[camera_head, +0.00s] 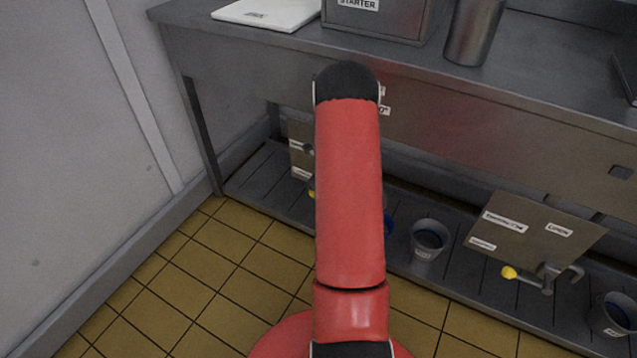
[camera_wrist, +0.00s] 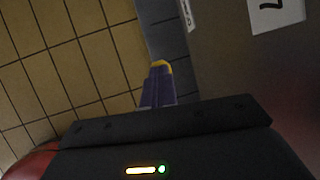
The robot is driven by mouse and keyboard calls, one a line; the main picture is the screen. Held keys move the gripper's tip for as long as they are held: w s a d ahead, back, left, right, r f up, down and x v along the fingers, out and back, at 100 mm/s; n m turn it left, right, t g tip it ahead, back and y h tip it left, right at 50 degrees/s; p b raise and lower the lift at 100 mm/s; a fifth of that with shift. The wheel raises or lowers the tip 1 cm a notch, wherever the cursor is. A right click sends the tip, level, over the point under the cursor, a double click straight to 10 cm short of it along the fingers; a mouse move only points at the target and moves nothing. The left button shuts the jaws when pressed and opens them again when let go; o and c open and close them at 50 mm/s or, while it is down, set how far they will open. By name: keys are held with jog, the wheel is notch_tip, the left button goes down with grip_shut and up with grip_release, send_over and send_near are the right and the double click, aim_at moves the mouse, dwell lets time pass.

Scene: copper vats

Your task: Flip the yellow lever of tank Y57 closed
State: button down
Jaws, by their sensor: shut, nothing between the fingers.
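In the head view a yellow lever knob (camera_head: 509,272) sits on a metal tap below a tilted grey panel (camera_head: 535,228) at the right. A second yellow spot (camera_head: 311,193) shows at the left edge of my red arm, mostly hidden. The labels are too small for me to tell which is tank Y57. In the wrist view my gripper (camera_wrist: 160,70) is shut and empty, with purple fingers and yellow at the tips. Beside it is a metal surface (camera_wrist: 225,60) with a white label (camera_wrist: 276,12) on which a 7 shows. My arm hides the gripper in the head view.
A steel bench (camera_head: 240,65) with a lower shelf (camera_head: 265,182) runs along the wall. A grey bucket (camera_head: 428,240) stands on the shelf, another (camera_head: 612,315) at the far right. A box (camera_head: 378,18) and a metal cylinder (camera_head: 474,30) stand on top. The tiled floor (camera_head: 185,270) at left is clear.

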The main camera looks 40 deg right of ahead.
jog(key=shift+b+x, duration=0.55)
jog(key=shift+x, duration=0.2)
jog(key=shift+a+f, duration=0.15)
jog(key=shift+a+f, duration=0.1)
jog(key=shift+f, duration=0.05)
jog(key=shift+s, duration=0.1)
jog(key=p+v, duration=0.1)
jog(key=v, duration=0.7)
jog(key=shift+r, duration=0.25)
